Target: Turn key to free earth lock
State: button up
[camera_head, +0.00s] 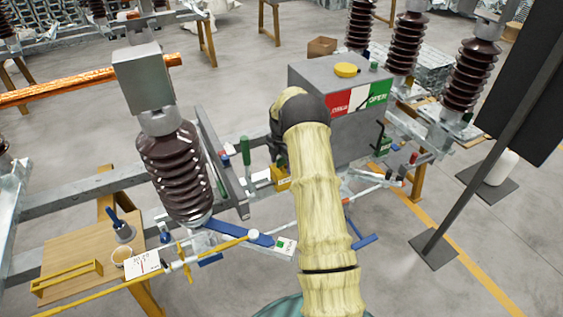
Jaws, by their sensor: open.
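My arm, in a pale yellow sleeve, reaches up the middle of the head view to a dark rounded joint beside the grey cabinet (345,78). My gripper's fingertips are hidden behind this arm, so what they touch cannot be seen. A small yellow block (281,178) shows just left of the arm, below dark parts on the frame. It may belong to the earth lock, but I cannot tell. No key can be made out. A green upright handle (246,151) stands left of the yellow block.
A brown ribbed insulator (177,172) with a grey box on top stands left. A wooden board (75,262) holds a yellow tray and a blue-handled tool. A dark panel on a post (452,195) stands right. Rods cross the front; grey floor is open at lower right.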

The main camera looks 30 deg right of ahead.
jog(key=shift+o, duration=0.4)
jog(key=shift+r+b, duration=0.3)
jog(key=shift+r, duration=0.25)
notch_tip(320, 180, up, 16)
jog(key=b, duration=0.3)
jog(key=shift+r+b, duration=0.15)
jog(key=shift+b, duration=0.15)
jog(key=s+a+f+m+t, duration=0.1)
jog(key=s+a+f+m, duration=0.1)
jog(key=s+a+m, duration=0.4)
jog(key=s+a+f+m, duration=0.2)
jog(key=s+a+m, duration=0.5)
jog(key=s, duration=0.7)
jog(key=s+a+f+m+t, duration=0.1)
jog(key=s+a+f+m, duration=0.1)
jog(key=s+a+m, duration=0.4)
jog(key=s+m, duration=0.2)
jog(key=s, duration=0.2)
jog(key=shift+s+a+t, duration=0.2)
jog(key=shift+a+t, duration=0.1)
jog(key=shift+c, duration=0.2)
